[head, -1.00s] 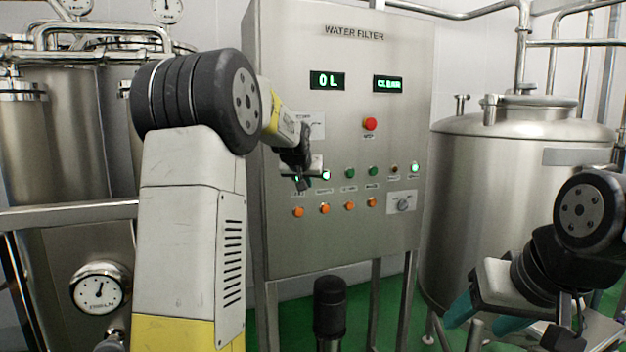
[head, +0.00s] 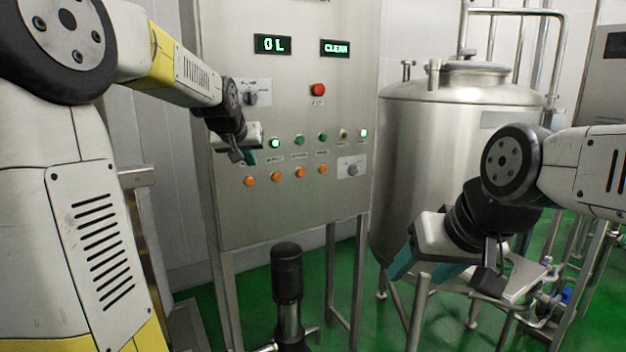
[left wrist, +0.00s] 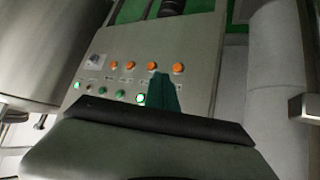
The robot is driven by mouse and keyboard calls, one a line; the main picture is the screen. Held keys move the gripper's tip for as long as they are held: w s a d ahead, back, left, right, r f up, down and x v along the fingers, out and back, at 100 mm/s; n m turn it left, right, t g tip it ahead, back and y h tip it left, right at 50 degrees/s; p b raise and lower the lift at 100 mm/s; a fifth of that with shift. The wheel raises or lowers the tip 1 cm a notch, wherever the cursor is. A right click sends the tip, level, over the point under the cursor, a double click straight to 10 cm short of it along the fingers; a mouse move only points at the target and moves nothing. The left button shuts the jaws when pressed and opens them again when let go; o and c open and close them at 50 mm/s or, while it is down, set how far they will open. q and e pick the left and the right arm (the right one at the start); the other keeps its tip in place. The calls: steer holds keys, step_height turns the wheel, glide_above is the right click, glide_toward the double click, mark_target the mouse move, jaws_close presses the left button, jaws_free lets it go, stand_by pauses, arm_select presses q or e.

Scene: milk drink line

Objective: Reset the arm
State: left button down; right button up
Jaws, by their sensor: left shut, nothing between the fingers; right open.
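My left gripper (head: 247,157) is shut and empty in front of the left part of the grey control panel (head: 290,215), near its button rows. Its teal fingertips also show in the left wrist view (left wrist: 162,92), over the panel (left wrist: 200,55). I cannot tell whether they touch the panel. My right gripper (head: 425,268) is open and empty at the right, in front of the steel tank (head: 440,140), with its teal fingers pointing down and left.
The panel has displays reading "0 L" (head: 272,44) and "CLEAN" (head: 335,48), a red button (head: 318,90), green and orange buttons and a knob (head: 352,169). A black cylinder (head: 287,272) stands below the panel. Pipes and a metal stand lie at the right.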

arm_select(q)
steer(key=s+d+f+g, duration=0.1)
steer(key=s+d+f, duration=0.1)
steer(key=s, duration=0.8)
steer(key=s+d+f+m+g+h, duration=0.1)
steer(key=s+f, duration=0.3)
steer(key=s, duration=0.7)
steer(key=s+d+f+g, duration=0.1)
steer(key=s+d+f, duration=0.2)
steer(key=s, duration=0.8)
steer(key=shift+s+d+m+g+h, duration=0.2)
steer(key=shift+m+g+h, duration=0.1)
